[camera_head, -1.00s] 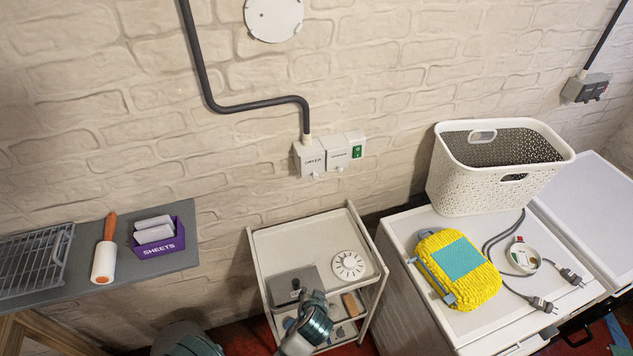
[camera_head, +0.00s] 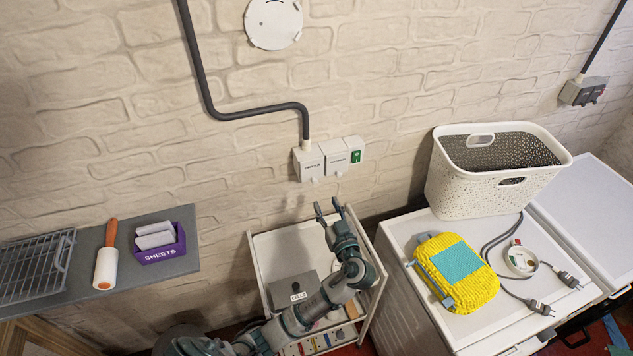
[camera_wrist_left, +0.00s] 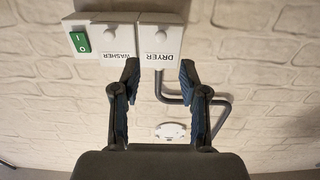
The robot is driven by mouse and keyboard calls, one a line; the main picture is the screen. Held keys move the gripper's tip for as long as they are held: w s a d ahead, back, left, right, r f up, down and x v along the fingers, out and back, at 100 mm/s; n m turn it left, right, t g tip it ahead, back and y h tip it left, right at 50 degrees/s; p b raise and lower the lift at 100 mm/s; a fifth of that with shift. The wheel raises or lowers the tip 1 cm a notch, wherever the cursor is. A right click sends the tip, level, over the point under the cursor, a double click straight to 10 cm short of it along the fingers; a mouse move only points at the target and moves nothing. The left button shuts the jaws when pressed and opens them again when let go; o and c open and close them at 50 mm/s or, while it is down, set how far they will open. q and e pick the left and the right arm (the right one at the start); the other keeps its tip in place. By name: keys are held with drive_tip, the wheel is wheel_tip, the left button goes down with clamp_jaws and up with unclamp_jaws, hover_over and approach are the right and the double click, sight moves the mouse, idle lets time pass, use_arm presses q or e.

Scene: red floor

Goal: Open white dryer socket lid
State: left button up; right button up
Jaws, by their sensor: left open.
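The white dryer socket lid (camera_head: 310,166) is on the wall and looks closed. It also shows in the left wrist view (camera_wrist_left: 161,45), upside down, with a DRYER label and a small round knob. The similar white washer socket lid (camera_head: 336,158) is beside it and also looks closed. My left gripper (camera_head: 327,206) is open and empty, below the sockets and apart from them. In the left wrist view its two fingers (camera_wrist_left: 159,72) are spread, roughly in line with the dryer lid. My right gripper is not in view.
A green switch (camera_head: 356,156) is beside the washer lid. A white cart (camera_head: 277,245) with a grey box (camera_head: 292,290) stands beneath my left arm. A white perforated basket (camera_head: 490,190) and a yellow cloth item (camera_head: 455,285) are on the white appliance at right. The wall around the sockets is clear.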

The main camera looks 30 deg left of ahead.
sight(315, 182)
use_arm(q)
drive_tip(key=p+x, duration=0.1)
drive_tip(key=x, duration=0.7)
drive_tip(key=shift+w+a, duration=0.2)
drive_tip(key=shift+a, duration=0.2)
drive_tip(key=shift+w+a+p, duration=0.25)
drive_tip(key=shift+w+p, duration=0.05)
drive_tip(key=shift+w, duration=0.1)
drive_tip(key=shift+a, duration=0.15)
clamp_jaws()
